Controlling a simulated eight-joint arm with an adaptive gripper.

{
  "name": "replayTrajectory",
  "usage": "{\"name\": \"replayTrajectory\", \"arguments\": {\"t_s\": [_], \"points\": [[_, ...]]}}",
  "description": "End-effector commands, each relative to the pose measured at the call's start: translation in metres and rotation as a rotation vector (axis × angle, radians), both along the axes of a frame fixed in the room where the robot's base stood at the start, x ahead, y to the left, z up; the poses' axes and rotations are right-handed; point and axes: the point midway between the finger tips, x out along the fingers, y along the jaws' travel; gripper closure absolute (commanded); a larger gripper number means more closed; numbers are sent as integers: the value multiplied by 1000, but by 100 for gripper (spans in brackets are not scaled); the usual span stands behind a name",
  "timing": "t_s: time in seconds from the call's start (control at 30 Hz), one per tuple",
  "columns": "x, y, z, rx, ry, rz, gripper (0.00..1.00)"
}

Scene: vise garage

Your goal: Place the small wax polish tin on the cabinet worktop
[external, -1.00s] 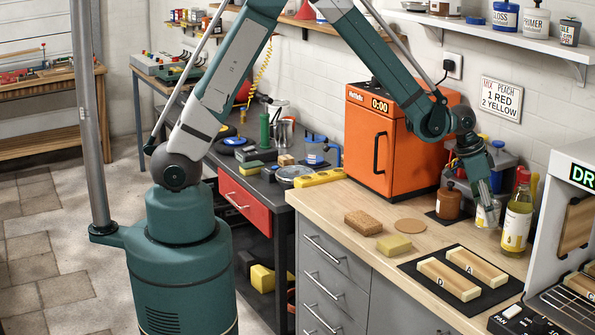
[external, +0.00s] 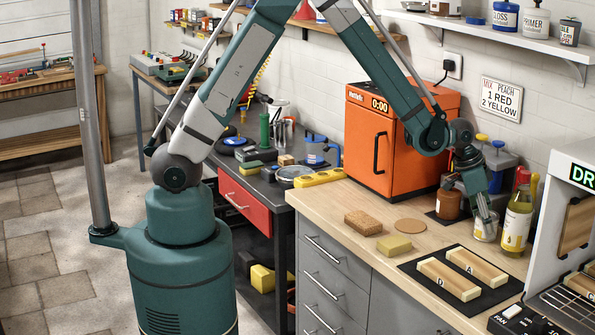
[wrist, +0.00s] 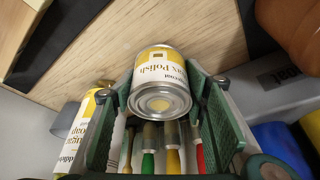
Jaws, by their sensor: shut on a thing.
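The small wax polish tin (external: 485,232) has a yellow and white label and a bare metal end. In the wrist view the tin (wrist: 163,75) sits between the two green ribbed finger pads of my gripper (wrist: 170,100), with its label upside down in the picture. In the external view my gripper (external: 485,217) points down and is shut on the tin, covering its upper part. The tin is at the wooden cabinet worktop (external: 350,202), towards the wall. I cannot tell whether its base touches the wood.
A yellow-labelled bottle (external: 516,228) stands close to the right of the tin. A brown jar (external: 447,205) stands to its left. A black mat (external: 410,267) with wooden blocks, a yellow sponge (external: 394,244) and a cork disc (external: 410,225) lie nearer the front. An orange oven (external: 368,135) stands behind left.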

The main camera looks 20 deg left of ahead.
Motion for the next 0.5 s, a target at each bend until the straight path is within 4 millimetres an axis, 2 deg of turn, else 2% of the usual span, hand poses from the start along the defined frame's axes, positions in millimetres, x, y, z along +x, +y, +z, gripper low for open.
{"name": "replayTrajectory", "arguments": {"t_s": [0.07,0.1,0.17,0.5], "points": [[0,0,-3,0,0,0,73],[0,0,-2,0,0,0,51],[0,0,-2,0,0,0,43],[0,0,-1,0,0,0,41]]}}
